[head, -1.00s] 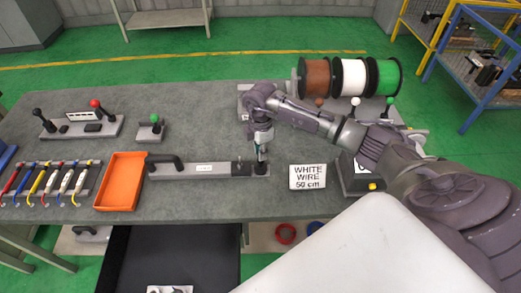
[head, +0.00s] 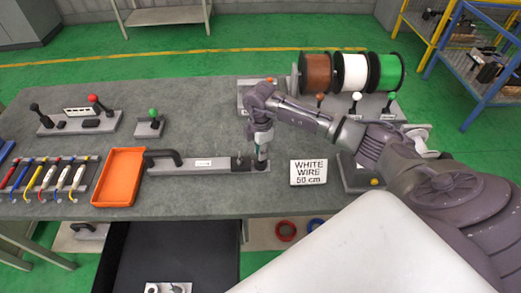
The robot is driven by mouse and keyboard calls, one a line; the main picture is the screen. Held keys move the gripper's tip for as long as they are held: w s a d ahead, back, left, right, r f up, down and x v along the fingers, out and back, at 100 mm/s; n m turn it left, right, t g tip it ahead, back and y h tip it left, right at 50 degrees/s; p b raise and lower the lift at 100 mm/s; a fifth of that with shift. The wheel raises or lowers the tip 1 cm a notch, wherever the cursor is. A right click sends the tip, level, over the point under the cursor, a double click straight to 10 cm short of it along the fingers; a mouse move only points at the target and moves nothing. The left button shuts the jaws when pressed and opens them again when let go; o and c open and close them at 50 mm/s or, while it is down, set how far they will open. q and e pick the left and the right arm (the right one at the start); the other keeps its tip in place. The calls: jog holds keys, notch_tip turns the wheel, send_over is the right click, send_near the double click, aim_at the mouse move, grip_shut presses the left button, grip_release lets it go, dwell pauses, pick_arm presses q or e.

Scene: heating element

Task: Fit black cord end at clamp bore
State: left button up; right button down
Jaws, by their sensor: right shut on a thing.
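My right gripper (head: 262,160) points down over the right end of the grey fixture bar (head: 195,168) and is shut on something. The held thing is too small and too hidden by the fingers to make out, so I cannot tell the black cord end from here. A small dark clamp part (head: 240,163) stands on the bar just left of the fingertips. The clamp bore cannot be made out at this size. A black handle (head: 163,155) is at the bar's left end. My left gripper is not in view.
An orange tray (head: 119,176) lies left of the bar, beside a rack of coloured tools (head: 50,178). A "WHITE WIRE 50 cm" sign (head: 309,172) stands to the right. Wire spools (head: 350,72) are at the back right.

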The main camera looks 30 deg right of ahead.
jog(key=c, duration=1)
grip_release()
notch_tip(320, 180, up, 12)
